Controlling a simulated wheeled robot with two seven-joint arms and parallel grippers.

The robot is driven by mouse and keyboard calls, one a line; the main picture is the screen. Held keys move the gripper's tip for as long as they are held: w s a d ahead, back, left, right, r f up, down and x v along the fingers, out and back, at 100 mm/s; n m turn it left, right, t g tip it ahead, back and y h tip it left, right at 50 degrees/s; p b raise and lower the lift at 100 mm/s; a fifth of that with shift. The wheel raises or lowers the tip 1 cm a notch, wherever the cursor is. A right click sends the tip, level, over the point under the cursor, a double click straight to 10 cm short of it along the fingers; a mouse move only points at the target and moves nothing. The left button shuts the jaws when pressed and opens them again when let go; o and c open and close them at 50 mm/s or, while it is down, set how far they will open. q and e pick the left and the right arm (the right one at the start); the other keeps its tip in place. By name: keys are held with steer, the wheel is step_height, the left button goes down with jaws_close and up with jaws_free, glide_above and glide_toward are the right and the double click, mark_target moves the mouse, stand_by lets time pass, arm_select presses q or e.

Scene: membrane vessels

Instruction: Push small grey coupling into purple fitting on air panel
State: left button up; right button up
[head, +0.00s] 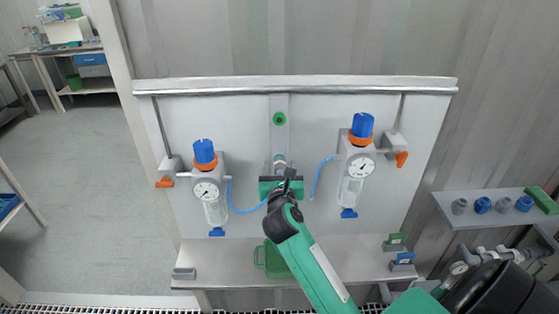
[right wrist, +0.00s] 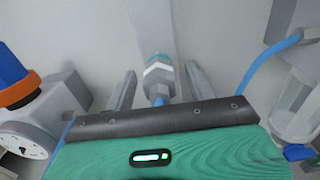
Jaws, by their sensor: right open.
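A small grey coupling with a teal ring (right wrist: 158,76) sits at the centre post of the air panel (head: 330,220), with a blue end below it. It also shows in the head view (head: 279,161). My right gripper (right wrist: 160,82) is open, its two fingers pointing at the panel on either side of the coupling and apart from it. In the head view the right gripper (head: 281,178) is in front of the panel's middle, and its wrist hides what lies behind. I can make out no purple fitting. My left gripper is not in view.
Regulators with gauges stand at left (head: 208,190) and right (head: 359,167), each near a blue hose. A green container (head: 272,259) is on the lower shelf (head: 220,265). A side shelf (head: 480,218) at right holds several grey and blue caps. The floor at left is clear.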

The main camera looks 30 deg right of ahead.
jaws_close()
steer(key=shift+s+f, duration=0.1)
steer(key=shift+s+a, duration=0.1)
steer(key=shift+a, duration=0.05)
steer(key=shift+s+a, duration=0.35)
steer(key=shift+s, duration=0.25)
steer(key=shift+v, duration=2.05)
